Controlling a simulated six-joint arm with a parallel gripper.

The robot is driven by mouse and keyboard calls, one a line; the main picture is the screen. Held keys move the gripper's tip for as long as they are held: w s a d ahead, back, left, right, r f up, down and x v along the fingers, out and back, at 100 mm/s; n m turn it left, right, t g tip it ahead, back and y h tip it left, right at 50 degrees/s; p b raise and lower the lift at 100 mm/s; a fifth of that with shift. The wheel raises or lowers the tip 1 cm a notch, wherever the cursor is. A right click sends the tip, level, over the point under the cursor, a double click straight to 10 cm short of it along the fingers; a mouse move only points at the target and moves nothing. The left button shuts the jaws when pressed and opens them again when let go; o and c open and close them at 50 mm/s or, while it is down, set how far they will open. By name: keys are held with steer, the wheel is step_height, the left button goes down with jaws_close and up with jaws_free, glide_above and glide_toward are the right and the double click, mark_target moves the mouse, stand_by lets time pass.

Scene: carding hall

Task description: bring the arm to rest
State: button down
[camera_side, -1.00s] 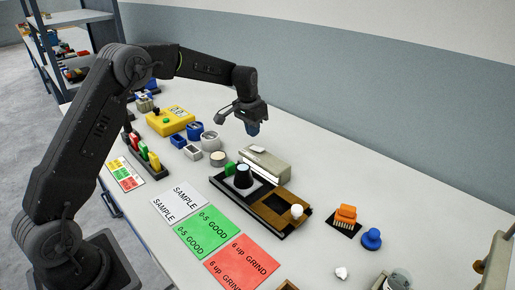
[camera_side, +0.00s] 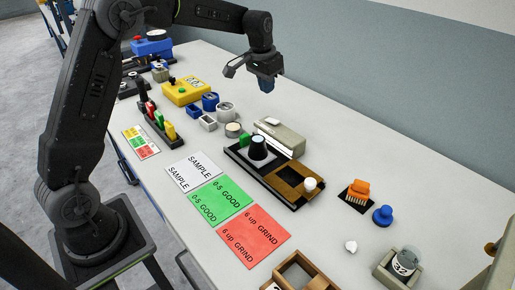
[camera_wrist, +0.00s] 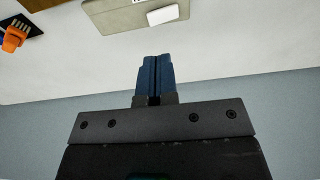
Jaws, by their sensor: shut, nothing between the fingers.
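My gripper (camera_side: 266,84) hangs above the back part of the table, high over the surface and apart from everything on it. Its blue fingertips are together and hold nothing. In the wrist view the two blue fingers (camera_wrist: 155,78) lie side by side, with the table edge and wall beyond them. My arm is raised and bent, reaching from its stand at the left across the table.
Below and right of my gripper stand a beige box (camera_side: 281,137) and a black tray fixture (camera_side: 238,156). A yellow box (camera_side: 186,91) and small blue and white cups lie left. Sample, green and red cards (camera_side: 254,237) lie in front. An orange brush (camera_side: 357,190) is right.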

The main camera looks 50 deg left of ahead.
steer(key=s+d+r+t, duration=0.1)
steer(key=s+d+r, duration=0.5)
steer(key=s, duration=0.4)
steer(key=s+d+t, duration=0.1)
steer(key=s+d, duration=0.1)
steer(key=s, duration=0.9)
steer(key=s+d+t, duration=0.1)
steer(key=s+d, duration=0.1)
steer(key=s, duration=0.9)
steer(key=shift+s+d+f, duration=0.2)
